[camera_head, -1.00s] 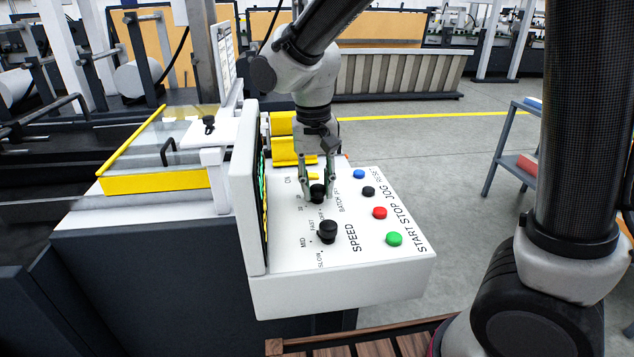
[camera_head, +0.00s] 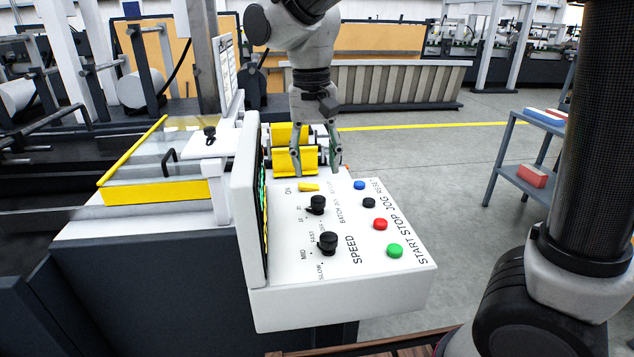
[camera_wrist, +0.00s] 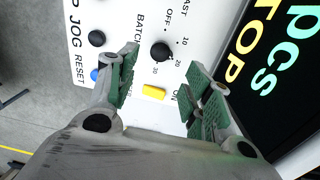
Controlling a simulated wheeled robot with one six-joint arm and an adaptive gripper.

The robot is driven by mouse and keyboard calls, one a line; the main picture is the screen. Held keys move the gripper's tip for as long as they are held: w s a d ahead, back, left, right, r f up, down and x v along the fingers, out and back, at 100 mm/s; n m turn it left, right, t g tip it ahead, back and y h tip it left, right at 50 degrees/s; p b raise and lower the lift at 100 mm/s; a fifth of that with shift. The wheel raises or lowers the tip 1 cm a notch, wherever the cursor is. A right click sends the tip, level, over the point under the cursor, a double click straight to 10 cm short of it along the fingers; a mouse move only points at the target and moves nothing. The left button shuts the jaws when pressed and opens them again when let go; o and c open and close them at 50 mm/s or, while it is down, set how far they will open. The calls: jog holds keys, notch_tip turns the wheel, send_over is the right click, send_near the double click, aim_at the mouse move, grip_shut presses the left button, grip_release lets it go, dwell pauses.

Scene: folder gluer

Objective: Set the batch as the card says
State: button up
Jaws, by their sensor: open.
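The black BATCH knob (camera_head: 317,204) stands on the white control panel (camera_head: 345,290); the wrist view shows it (camera_wrist: 160,50) with OFF, 10, 20 and 30 marked around it. I cannot tell surely which mark its pointer faces. The black SPEED knob (camera_head: 328,243) is nearer, marked SLOW, MID and FAST. My gripper (camera_head: 315,168) is open and empty above the panel's far end, clear of the BATCH knob. A white sheet (camera_head: 224,62), possibly the card, hangs upright at the left; its text is too small to read.
Blue (camera_head: 359,185), black (camera_head: 369,202), red (camera_head: 380,224) and green (camera_head: 395,251) buttons line the panel's right side. A yellow switch (camera_head: 309,187) sits beyond the BATCH knob. A dark display (camera_wrist: 275,75) shows "pcs" and "TOP", partly cut off.

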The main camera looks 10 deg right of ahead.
jog(key=shift+a+r, duration=0.1)
jog(key=shift+r, duration=1.8)
jog(key=s+d+t, duration=0.1)
jog(key=s+d, duration=0.4)
jog(key=d, duration=0.4)
jog(key=s+d+f+t, duration=0.1)
jog(key=s+d+t, duration=0.1)
jog(key=s+d, duration=0.3)
jog(key=s+d+t, duration=0.1)
jog(key=s+d, duration=0.4)
jog(key=d, duration=0.9)
jog(key=shift+f+n+y, duration=0.25)
jog(key=shift+n+y, duration=0.05)
